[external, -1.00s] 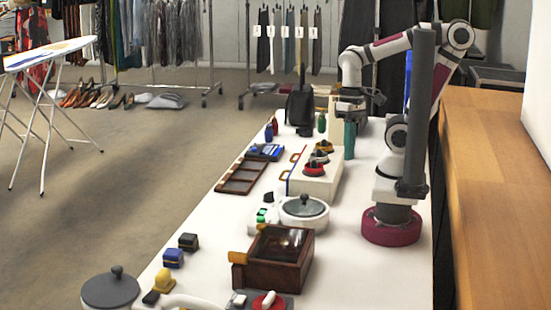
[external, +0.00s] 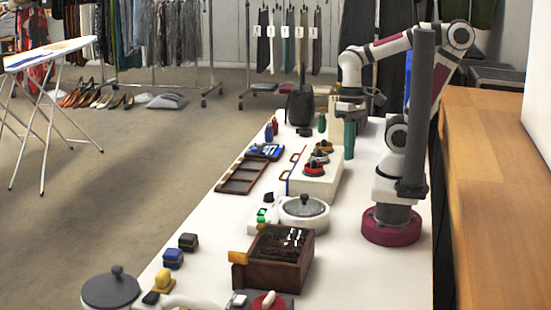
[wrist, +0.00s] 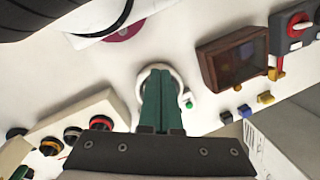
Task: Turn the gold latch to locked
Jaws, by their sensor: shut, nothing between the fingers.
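A gold tab (external: 238,257) sticks out from the left side of the brown wooden box (external: 280,272) in the external view. In the wrist view a gold piece (wrist: 275,73) shows beside the box (wrist: 207,68). A gold knob (external: 325,146) also sits on the white cabinet (external: 312,186); I cannot tell which is the latch or how it is turned. My gripper (external: 349,156) hangs over the table's far right part, its green fingers pointing down beyond the cabinet. In the wrist view its fingers (wrist: 161,72) are shut and empty, away from both gold parts.
The white cabinet also carries a red knob (external: 314,169). A compartment tray (external: 240,178) lies left. Small blue (external: 173,258) and yellow (external: 164,280) blocks line the left edge. Some white tabletop is bare.

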